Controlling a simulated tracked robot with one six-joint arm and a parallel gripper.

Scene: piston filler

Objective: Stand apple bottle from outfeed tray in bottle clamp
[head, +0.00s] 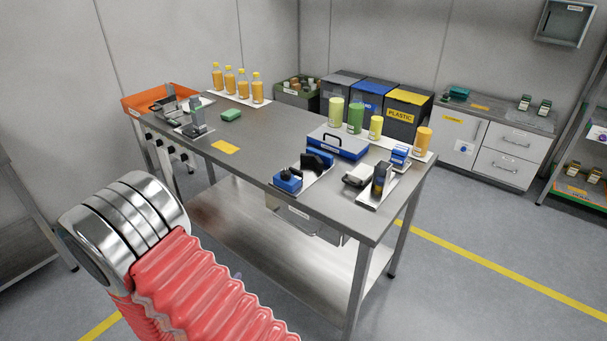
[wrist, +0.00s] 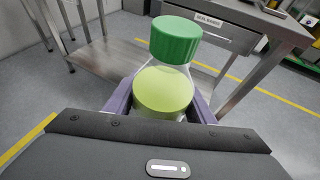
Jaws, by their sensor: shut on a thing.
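In the wrist view, my gripper (wrist: 161,104) is shut on a clear bottle with a green cap (wrist: 175,40) and pale yellow-green contents (wrist: 163,91). The bottle stands between the purple fingers, its cap toward the top of the picture, off the table. My gripper is out of the head view. On the bench in the head view, a blue and black fixture (head: 317,160) on a plate near the front edge may be the bottle clamp. A grey upright fixture (head: 196,118) stands farther left. I cannot tell which tray is the outfeed tray.
The steel bench (head: 262,128) carries several orange bottles (head: 243,85), a blue case (head: 338,142), green and yellow cylinders (head: 355,118) and an orange tray (head: 133,104). Bins (head: 405,112) stand behind. The bench middle is mostly clear. A lower shelf (head: 270,225) lies below.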

